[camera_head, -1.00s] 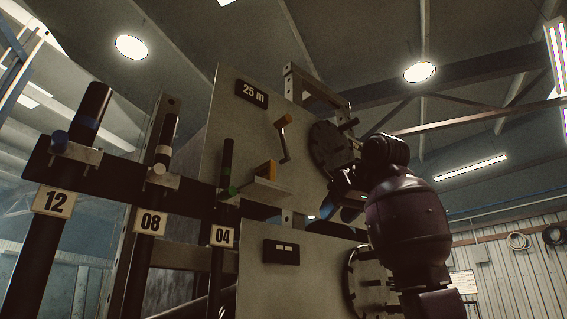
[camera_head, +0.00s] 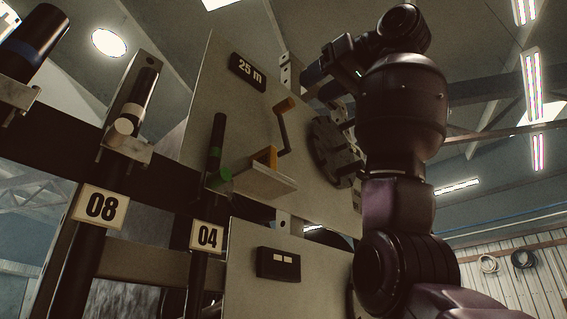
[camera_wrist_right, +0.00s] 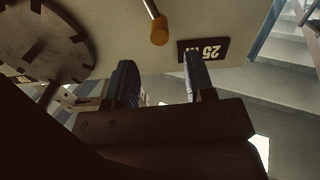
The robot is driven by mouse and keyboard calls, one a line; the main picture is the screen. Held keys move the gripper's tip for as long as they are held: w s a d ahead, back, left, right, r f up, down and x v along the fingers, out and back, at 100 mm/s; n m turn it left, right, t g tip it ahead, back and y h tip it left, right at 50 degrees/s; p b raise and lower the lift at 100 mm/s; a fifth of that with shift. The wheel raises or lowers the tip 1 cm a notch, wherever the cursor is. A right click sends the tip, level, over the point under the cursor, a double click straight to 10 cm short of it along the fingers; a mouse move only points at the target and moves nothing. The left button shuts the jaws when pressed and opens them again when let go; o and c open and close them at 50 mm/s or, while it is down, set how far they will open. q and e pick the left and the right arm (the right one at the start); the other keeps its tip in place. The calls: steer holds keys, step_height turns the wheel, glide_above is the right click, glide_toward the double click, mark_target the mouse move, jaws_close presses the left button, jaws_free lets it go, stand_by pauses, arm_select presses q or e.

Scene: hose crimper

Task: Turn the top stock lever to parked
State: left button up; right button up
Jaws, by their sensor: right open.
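The lever is a dark bent rod with an orange grip (camera_head: 285,104), mounted on the pale upper panel (camera_head: 215,105) below the "25 m" plate (camera_head: 247,72). In the right wrist view the orange grip (camera_wrist_right: 159,31) shows above the gap between my fingers, apart from them. My right gripper (camera_wrist_right: 163,78) is open with nothing between its fingers. My left gripper is not in view.
A dark notched wheel (camera_head: 336,150) is beside the lever, and it shows close in the wrist view (camera_wrist_right: 38,45). A small shelf (camera_head: 264,184) with an orange block (camera_head: 265,157) sticks out below. Posts labelled 08 (camera_head: 101,207) and 04 (camera_head: 207,237) stand left.

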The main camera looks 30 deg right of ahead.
mark_target(291, 103)
steer(key=p+x, duration=0.1)
steer(key=x, duration=0.8)
steer(key=shift+p, duration=0.35)
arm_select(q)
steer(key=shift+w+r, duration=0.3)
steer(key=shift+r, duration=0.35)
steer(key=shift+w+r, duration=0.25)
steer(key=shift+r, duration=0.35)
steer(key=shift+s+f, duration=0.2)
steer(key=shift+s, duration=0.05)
arm_select(e)
jaws_close()
